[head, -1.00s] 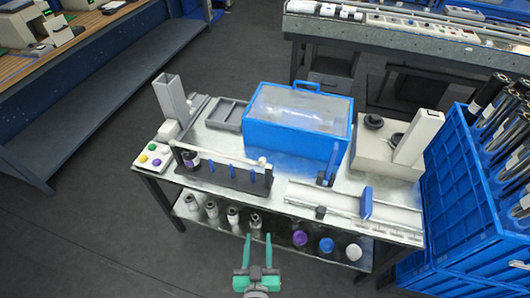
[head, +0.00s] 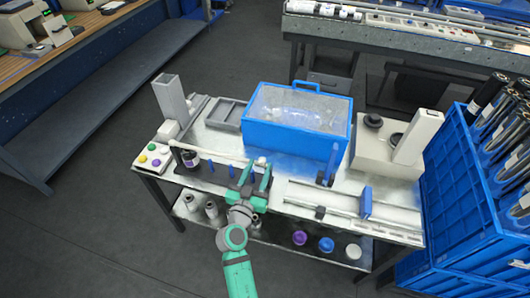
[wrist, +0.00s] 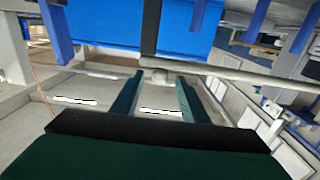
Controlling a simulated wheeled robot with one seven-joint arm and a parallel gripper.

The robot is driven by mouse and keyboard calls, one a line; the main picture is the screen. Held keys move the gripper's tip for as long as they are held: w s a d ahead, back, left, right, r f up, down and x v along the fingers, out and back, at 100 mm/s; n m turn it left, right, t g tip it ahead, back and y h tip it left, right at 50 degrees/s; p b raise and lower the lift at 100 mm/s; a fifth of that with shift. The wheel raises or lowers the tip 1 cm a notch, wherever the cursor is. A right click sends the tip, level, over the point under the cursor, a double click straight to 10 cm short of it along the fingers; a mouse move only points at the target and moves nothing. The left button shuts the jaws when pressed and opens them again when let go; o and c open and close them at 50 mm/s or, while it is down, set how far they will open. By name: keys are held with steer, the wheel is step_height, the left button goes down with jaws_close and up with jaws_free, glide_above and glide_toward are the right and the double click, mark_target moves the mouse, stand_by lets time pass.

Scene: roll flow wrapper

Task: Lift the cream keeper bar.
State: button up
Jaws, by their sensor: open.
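The cream keeper bar (head: 218,156) lies along the top of a dark rack with blue posts (head: 211,166) at the front of the bench. In the wrist view the bar (wrist: 232,72) runs to the right from a thicker end piece near the middle. My green gripper (head: 253,175) is open at the bar's right end in the head view and hides part of the rack. In the wrist view its two fingertips (wrist: 158,80) are apart, just below the bar's end piece in the picture. I cannot tell whether they touch it.
A blue box with a clear lid (head: 297,130) stands behind the rack. A rail with a blue plate (head: 366,203) lies to the right. A button panel (head: 153,157) is at the left. Several rolls stand on the shelf below. A blue crate (head: 455,190) stands at the right.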

mark_target(263, 157)
steer(key=x, duration=0.7)
steer(key=shift+w, duration=0.25)
steer(key=shift+f, duration=0.1)
jaws_close()
